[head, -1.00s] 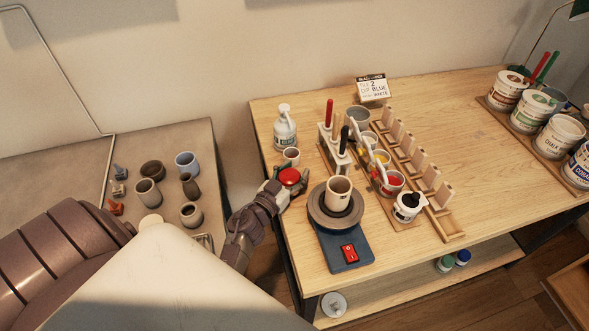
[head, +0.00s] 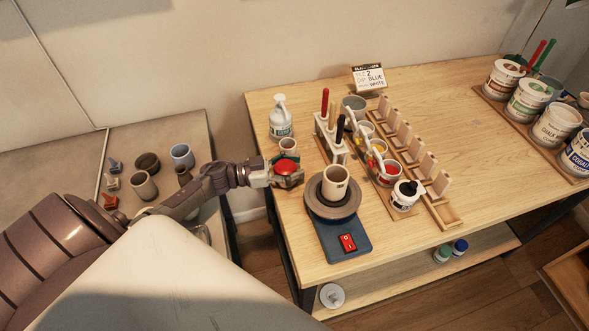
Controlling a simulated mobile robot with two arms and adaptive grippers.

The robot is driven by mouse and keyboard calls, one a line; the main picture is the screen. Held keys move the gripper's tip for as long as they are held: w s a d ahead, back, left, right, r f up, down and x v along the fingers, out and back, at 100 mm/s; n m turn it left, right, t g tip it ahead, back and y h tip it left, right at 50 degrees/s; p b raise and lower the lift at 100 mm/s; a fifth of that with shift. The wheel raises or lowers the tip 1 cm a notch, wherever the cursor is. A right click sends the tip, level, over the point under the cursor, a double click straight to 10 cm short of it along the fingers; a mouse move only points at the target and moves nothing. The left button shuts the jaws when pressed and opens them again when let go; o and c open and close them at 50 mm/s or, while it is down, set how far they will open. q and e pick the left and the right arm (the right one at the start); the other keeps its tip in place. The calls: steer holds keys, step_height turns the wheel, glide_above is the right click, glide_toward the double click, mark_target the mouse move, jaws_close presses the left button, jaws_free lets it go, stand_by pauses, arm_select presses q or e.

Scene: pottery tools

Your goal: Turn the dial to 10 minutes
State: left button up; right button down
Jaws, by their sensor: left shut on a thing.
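The red round dial (head: 286,167) is near the left edge of the wooden table, beside a small cup. My left gripper (head: 287,178) reaches in from the left and is shut at the dial, with its fingers against the dial's near side. The fingers hide the lower part of the dial. Any minute marks are hidden or too small to read. My right gripper is not in view.
A pottery wheel (head: 341,240) with a beige cup (head: 335,182) on it stands just right of my gripper. A white pump bottle (head: 280,121) and a small cup (head: 288,146) are behind the dial. A tool rack (head: 331,140) stands to the right.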

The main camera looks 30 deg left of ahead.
mark_target(295, 166)
arm_select(q)
steer(key=shift+s+f+m+g+h+b, duration=0.15)
steer(key=shift+m+g+h+b, duration=0.75)
steer(key=shift+g, duration=0.2)
steer(key=shift+d, duration=0.1)
steer(key=o, duration=1)
steer(key=shift+o, duration=0.2)
steer(key=shift+r, duration=0.2)
step_height(295, 166, up, 10)
steer(key=shift+f, duration=0.1)
